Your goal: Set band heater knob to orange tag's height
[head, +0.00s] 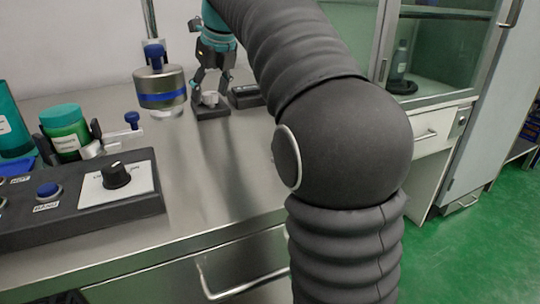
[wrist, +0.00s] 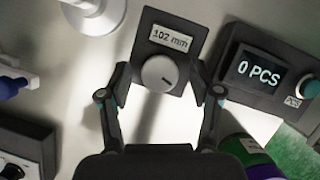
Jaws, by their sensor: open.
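A small dark box with a round pale grey knob (wrist: 158,74) and a display (wrist: 171,38) reading 102 mm lies under my gripper (wrist: 160,84). The open fingers stand on either side of the knob in the wrist view, with visible gaps. The box (head: 211,111) and knob (head: 210,98) also show in the head view, below my gripper (head: 211,82). Whether the fingertips are level with the knob is unclear. A metal cylinder with a blue band (head: 160,88) and a blue knob on top (head: 154,55) stands left of the gripper. No orange tag shows in either view.
A dark panel (head: 90,215) at front left has a black knob (head: 116,175) and a blue button (head: 48,189). A green-lidded jar (head: 64,130) stands behind it. A counter box (wrist: 262,72) reading 0 PCS is right of the gripper. The front-middle worktop (head: 215,165) is clear.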

